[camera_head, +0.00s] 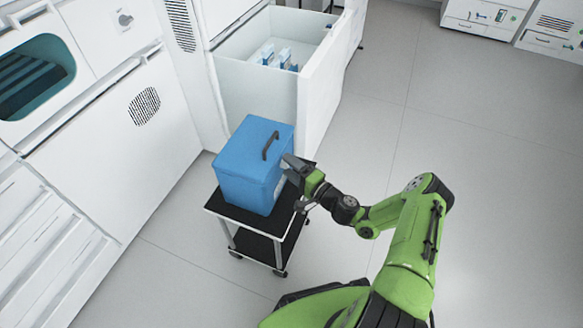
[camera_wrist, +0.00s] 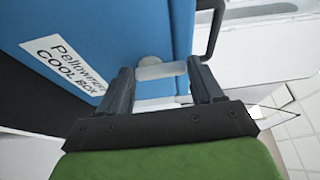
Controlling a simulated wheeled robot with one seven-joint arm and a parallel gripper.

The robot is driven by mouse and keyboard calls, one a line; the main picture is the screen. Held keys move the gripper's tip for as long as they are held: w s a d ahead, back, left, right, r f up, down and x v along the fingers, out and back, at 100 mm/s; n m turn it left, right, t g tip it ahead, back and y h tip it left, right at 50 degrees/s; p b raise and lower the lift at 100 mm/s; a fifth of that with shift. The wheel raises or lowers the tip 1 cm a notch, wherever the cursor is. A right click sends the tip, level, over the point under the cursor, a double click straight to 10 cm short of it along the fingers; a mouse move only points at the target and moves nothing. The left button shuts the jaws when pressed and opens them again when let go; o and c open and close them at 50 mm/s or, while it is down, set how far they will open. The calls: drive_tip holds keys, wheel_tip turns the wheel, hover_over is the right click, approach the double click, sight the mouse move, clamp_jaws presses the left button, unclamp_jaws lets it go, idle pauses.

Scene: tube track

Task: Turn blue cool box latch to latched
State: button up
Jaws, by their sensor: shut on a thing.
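The blue cool box (camera_head: 252,168) stands on a small black-topped cart, its lid down and a dark handle (camera_head: 270,146) on top. In the wrist view the box (camera_wrist: 110,45) shows a white label reading "COOL BOX". The latch (camera_wrist: 160,68) is a pale grey piece with a rounded end on the box's side. My gripper (camera_wrist: 163,75) has its two dark fingers on either side of the latch and is shut on it. In the head view my gripper (camera_head: 290,165) is at the right side of the box and hides the latch there.
The wheeled cart (camera_head: 240,215) has a lower shelf. An open white drawer (camera_head: 255,95) holding small blue and white items is just behind the box. White cabinets line the left wall. The grey floor to the right is free.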

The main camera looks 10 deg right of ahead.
drive_tip(key=shift+f, duration=0.1)
drive_tip(key=o, duration=1.1)
drive_tip(key=shift+c, duration=0.2)
drive_tip(key=shift+s, duration=0.1)
drive_tip(key=p+v, duration=0.4)
drive_tip(key=v, duration=1.1)
drive_tip(key=shift+s, duration=0.25)
drive_tip(key=shift+d, duration=0.15)
